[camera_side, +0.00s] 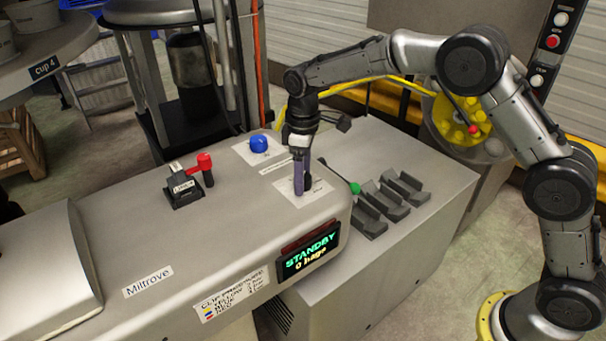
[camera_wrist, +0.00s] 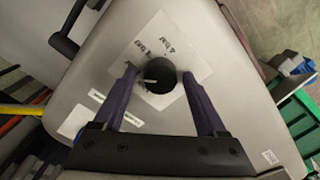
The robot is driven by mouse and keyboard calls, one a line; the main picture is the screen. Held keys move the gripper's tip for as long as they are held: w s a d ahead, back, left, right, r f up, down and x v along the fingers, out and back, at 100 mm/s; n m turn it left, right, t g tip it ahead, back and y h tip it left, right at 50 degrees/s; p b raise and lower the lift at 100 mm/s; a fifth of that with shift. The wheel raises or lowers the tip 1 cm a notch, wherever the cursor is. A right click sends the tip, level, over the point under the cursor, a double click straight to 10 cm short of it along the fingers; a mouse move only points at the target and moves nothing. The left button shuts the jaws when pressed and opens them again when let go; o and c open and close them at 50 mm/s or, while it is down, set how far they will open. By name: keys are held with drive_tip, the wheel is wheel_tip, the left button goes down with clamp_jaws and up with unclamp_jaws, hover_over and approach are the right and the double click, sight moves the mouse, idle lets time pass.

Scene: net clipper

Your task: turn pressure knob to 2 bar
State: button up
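The pressure knob (camera_wrist: 160,75) is a round black knob with a short white pointer line that points left in the wrist view. It sits on a white label (camera_wrist: 146,41) with printed marks; "4 bar" reads at the upper right and another "bar" mark at the upper left, its number unclear. My gripper (camera_wrist: 157,79) has purple fingers, open, one on each side of the knob with narrow gaps visible. In the side view my gripper (camera_side: 298,181) points straight down over the label (camera_side: 313,187), and the fingers hide the knob.
A blue knob (camera_side: 259,143) and a red lever (camera_side: 205,161) stand on the same machine top. A green-tipped lever (camera_side: 354,188) and black holders (camera_side: 383,200) are to the right. The front display (camera_side: 309,251) reads STANDBY. A pressure chart (camera_side: 231,294) is on the front.

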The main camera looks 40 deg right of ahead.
drive_tip(key=shift+o, duration=0.2)
wheel_tip(320, 180, up, 14)
drive_tip(key=shift+f, duration=0.15)
idle(0.5)
wheel_tip(320, 180, up, 9)
drive_tip(key=t, duration=0.2)
hover_over(309, 175)
drive_tip(key=s+d, duration=0.2)
drive_tip(key=s, duration=0.2)
drive_tip(key=s+d+r+m+t, duration=0.1)
drive_tip(key=s+d+r, duration=0.1)
drive_tip(key=s, duration=0.4)
drive_tip(key=s+d+r+m, duration=0.1)
drive_tip(key=s+d+r, duration=0.15)
drive_tip(key=s, duration=0.35)
drive_tip(key=s+d+f+m+t, duration=0.1)
drive_tip(key=s+f, duration=0.1)
drive_tip(key=s, duration=0.4)
drive_tip(key=s+d+f+m+t, duration=0.1)
drive_tip(key=s+d+f+m, duration=0.15)
drive_tip(key=s, duration=0.35)
drive_tip(key=s+f+m, duration=0.2)
drive_tip(key=s+f, duration=0.3)
drive_tip(key=f, duration=0.5)
drive_tip(key=shift+s+a+f+t, duration=0.15)
drive_tip(key=shift+s+t, duration=0.15)
